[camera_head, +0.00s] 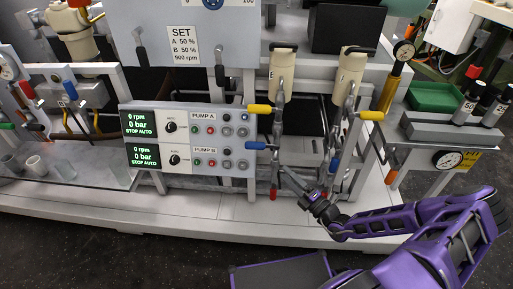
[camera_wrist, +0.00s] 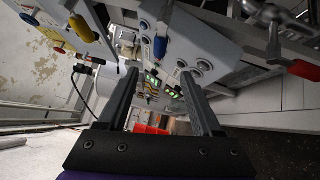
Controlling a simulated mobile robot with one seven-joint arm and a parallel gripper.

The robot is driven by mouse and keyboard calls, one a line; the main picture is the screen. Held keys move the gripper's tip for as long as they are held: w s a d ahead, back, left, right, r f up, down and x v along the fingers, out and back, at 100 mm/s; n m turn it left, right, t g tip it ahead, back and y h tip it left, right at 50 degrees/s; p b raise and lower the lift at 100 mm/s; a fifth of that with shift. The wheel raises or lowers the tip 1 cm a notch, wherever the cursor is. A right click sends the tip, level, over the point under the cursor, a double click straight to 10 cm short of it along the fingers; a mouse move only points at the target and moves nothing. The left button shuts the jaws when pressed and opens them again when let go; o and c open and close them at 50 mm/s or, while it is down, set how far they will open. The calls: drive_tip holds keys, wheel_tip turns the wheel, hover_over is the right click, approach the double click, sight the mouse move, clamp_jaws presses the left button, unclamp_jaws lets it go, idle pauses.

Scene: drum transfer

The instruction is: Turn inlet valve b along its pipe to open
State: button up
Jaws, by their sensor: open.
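Two pipe runs hang below the beige vessels, each with coloured valve handles; no label marks which is inlet valve b. The left run has a yellow handle (camera_head: 260,109) and a blue handle (camera_head: 256,145) pointing left, and a red handle (camera_head: 273,194) pointing down. The right run has a yellow handle (camera_head: 371,115) pointing right and a blue handle (camera_head: 335,165) pointing down. My gripper (camera_head: 283,174) is low by the left run. In the wrist view my gripper (camera_wrist: 158,78) is open and empty; a blue handle (camera_wrist: 160,47) shows beyond the fingertips, and a red handle (camera_wrist: 304,70) at right.
The pump panel (camera_head: 190,137) stands just left of the left run, both displays reading 0 rpm, 0 bar. Beige vessels (camera_head: 283,75) hang above. A bench with a pressure gauge (camera_head: 447,159) and a green tray (camera_head: 436,97) is at right.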

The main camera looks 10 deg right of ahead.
sight(256, 146)
drive_tip(key=b+x, duration=0.1)
drive_tip(key=x, duration=1.5)
drive_tip(key=shift+w+a, duration=0.3)
clamp_jaws()
idle(0.6)
